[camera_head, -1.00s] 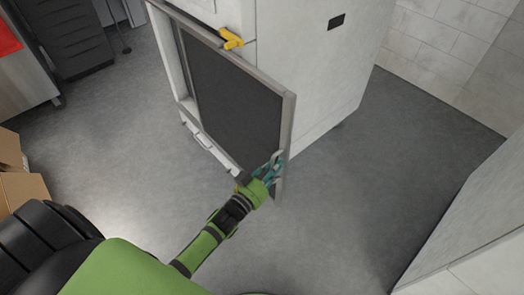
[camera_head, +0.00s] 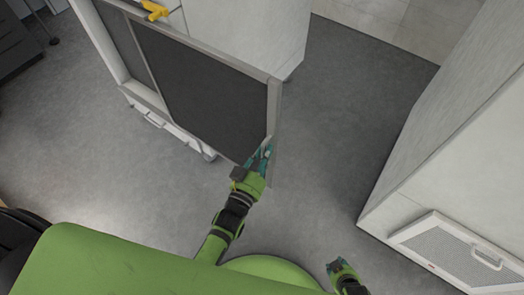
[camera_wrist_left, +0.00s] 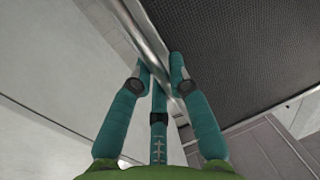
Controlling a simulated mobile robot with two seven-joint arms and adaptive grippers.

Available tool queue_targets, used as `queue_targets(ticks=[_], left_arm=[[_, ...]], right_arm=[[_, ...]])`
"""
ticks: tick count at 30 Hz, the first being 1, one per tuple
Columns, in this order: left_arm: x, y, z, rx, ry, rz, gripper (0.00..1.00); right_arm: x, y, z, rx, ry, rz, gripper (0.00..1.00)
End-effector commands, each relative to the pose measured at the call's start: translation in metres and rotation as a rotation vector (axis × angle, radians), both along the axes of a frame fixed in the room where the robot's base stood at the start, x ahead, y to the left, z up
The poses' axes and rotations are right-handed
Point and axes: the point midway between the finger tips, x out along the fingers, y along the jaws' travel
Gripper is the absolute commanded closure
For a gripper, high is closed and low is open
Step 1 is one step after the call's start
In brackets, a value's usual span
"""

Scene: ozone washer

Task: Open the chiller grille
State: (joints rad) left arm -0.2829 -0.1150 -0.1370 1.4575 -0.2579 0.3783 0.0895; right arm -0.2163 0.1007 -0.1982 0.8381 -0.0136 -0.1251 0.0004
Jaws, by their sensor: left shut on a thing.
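The chiller grille (camera_head: 205,90) is a dark mesh panel in a grey metal frame, at the upper left of the head view. It stands swung out at an angle from the white chiller cabinet (camera_head: 250,25). My left gripper (camera_head: 264,152) is at the lower part of its near, free edge, shut on the metal bar there. In the left wrist view, the teal fingers (camera_wrist_left: 160,78) close around this bar (camera_wrist_left: 145,30), with the mesh to the right. My right gripper (camera_head: 340,268) is low in the head view, away from the grille; its finger opening is unclear.
A yellow handle (camera_head: 154,10) is on the cabinet above the grille. A white unit (camera_head: 440,150) with a vented panel (camera_head: 465,250) stands at the right. Grey floor (camera_head: 330,130) lies clear between it and the grille.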

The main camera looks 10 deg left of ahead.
Motion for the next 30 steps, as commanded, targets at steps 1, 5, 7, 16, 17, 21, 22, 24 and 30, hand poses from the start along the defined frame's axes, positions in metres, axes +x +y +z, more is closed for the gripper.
queue_targets(ticks=[1, 5, 7, 16, 17, 21, 22, 24, 30], left_arm=[[0.000, -0.001, 0.001, 0.000, -0.002, -0.001, 1.00], [0.000, 0.000, 0.001, 0.000, -0.002, -0.001, 0.58], [0.000, 0.000, 0.000, -0.001, -0.002, -0.001, 0.56], [-0.002, 0.001, 0.000, 0.000, 0.000, 0.000, 0.56], [-0.004, 0.001, -0.001, 0.000, 0.001, 0.000, 0.56], [-0.022, 0.004, -0.001, 0.000, 0.002, -0.001, 0.56], [-0.028, 0.006, -0.001, 0.001, 0.003, -0.001, 0.56], [-0.043, 0.009, -0.002, 0.001, 0.005, -0.001, 0.56], [-0.084, 0.017, -0.001, -0.001, 0.003, -0.001, 0.56]], right_arm=[[0.000, 0.000, 0.000, 0.000, 0.000, 0.000, 0.60], [0.000, 0.000, 0.000, 0.000, 0.000, 0.000, 0.60], [0.000, 0.000, 0.000, 0.000, 0.000, 0.000, 0.60], [-0.002, 0.000, -0.001, -0.001, 0.004, 0.002, 0.60], [-0.002, 0.000, -0.001, -0.001, 0.003, 0.002, 0.60], [-0.001, 0.000, 0.000, 0.000, 0.003, 0.001, 0.60], [-0.001, 0.000, -0.001, 0.000, 0.003, 0.001, 0.60], [-0.001, 0.000, 0.000, -0.001, 0.002, 0.001, 0.60], [-0.001, 0.000, 0.000, 0.000, 0.002, 0.000, 0.60]])
